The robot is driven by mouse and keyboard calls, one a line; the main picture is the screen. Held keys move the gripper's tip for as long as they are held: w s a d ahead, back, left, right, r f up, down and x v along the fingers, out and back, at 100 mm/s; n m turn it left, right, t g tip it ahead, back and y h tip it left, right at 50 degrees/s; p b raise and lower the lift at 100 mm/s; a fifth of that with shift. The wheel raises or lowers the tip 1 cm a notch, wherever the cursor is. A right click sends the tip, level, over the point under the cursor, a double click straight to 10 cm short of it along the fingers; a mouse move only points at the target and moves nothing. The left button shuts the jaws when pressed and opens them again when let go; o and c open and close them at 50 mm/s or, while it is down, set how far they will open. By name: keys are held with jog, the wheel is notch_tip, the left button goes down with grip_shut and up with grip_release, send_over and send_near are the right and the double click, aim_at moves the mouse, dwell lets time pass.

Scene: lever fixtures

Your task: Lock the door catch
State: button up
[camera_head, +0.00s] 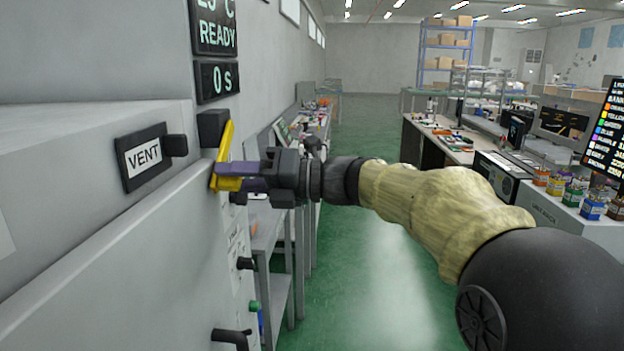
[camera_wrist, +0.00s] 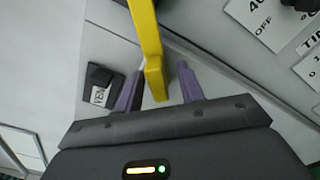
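The door catch is a yellow lever (camera_head: 225,145) on a black mount (camera_head: 211,128) at the upper edge of the grey door (camera_head: 120,255). It slants downward from the mount. My gripper (camera_head: 232,175) reaches in from the right at the lever's lower end. In the wrist view my gripper (camera_wrist: 160,76) has its purple fingers apart, one on each side of the yellow lever (camera_wrist: 150,50). Gaps show between the lever and both fingers, so it is not clamped. The lever's far end runs out of the wrist view, so its root is hidden there.
A black-framed VENT label (camera_head: 143,156) with a small knob (camera_head: 176,145) sits left of the catch; the label also shows in the wrist view (camera_wrist: 100,93). Dark displays (camera_head: 215,80) hang above. Black knobs and a handle (camera_head: 231,338) lie below. Workbenches (camera_head: 445,140) stand behind.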

jog(key=s+d, duration=0.1)
jog(key=d, duration=1.6)
jog(key=shift+s+b, duration=0.35)
jog(key=shift+s, duration=0.05)
jog(key=shift+a, duration=0.1)
